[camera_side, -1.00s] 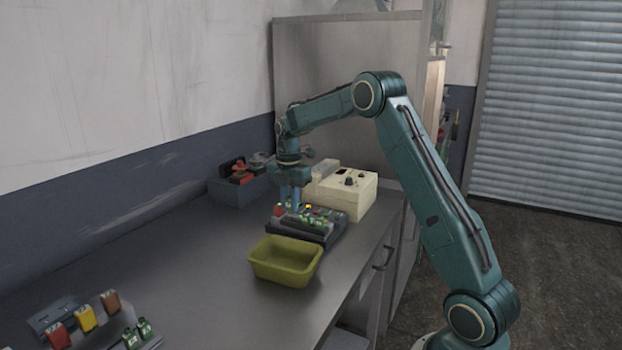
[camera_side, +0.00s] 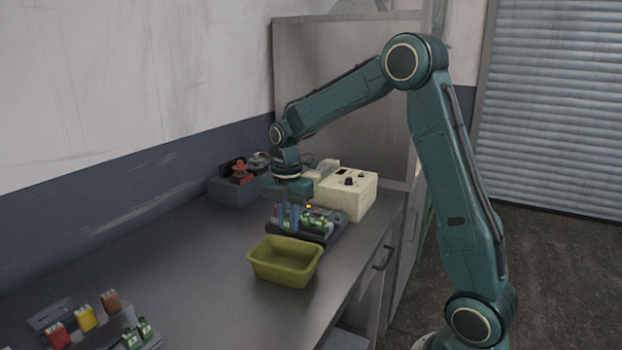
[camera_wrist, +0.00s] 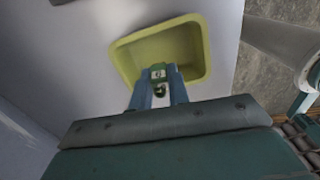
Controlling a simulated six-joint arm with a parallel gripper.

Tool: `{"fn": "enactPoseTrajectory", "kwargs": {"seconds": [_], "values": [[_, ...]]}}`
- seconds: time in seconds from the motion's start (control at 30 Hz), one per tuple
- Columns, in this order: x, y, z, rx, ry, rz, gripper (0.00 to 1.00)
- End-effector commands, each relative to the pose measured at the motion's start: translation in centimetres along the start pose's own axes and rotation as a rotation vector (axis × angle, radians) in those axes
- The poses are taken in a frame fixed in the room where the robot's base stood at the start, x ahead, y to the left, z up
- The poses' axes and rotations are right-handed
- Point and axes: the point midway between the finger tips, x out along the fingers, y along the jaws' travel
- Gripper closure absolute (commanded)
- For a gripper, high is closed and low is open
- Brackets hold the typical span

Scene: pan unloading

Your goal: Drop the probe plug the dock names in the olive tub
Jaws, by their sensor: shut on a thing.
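My gripper (camera_side: 289,222) points down over the near left part of the dark dock (camera_side: 325,238), just behind the olive tub. In the wrist view its blue fingers (camera_wrist: 158,88) are shut on a small green and white probe plug (camera_wrist: 158,73). The olive tub (camera_side: 268,272) stands in front of the dock. It also shows in the wrist view (camera_wrist: 200,42), with a bare floor where I can see it; the plug overlaps its near rim in that picture. Other green plugs (camera_side: 320,217) sit in the dock, beside a lit amber lamp (camera_side: 308,206). The dock's label is unreadable here.
A cream instrument box (camera_side: 350,196) stands behind the dock. A blue-grey box with red and dark parts (camera_side: 232,190) is by the wall. A rack with red, yellow and brown blocks (camera_side: 88,320) lies front left. The bench between is clear.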

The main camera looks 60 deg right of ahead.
Motion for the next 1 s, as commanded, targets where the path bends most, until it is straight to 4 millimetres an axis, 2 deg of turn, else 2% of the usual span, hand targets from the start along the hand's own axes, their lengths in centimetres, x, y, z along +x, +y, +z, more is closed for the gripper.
{"fn": "enactPoseTrajectory", "kwargs": {"seconds": [0.27, 0.8, 1.0], "values": [[0.8, 0.0, 0.0, 0.0, 0.001, -0.002, 1.0], [5.1, 0.0, 0.1, 0.0, 0.0, -0.002, 1.0], [5.9, 0.0, 0.1, 0.0, 0.0, 0.0, 1.0]]}}
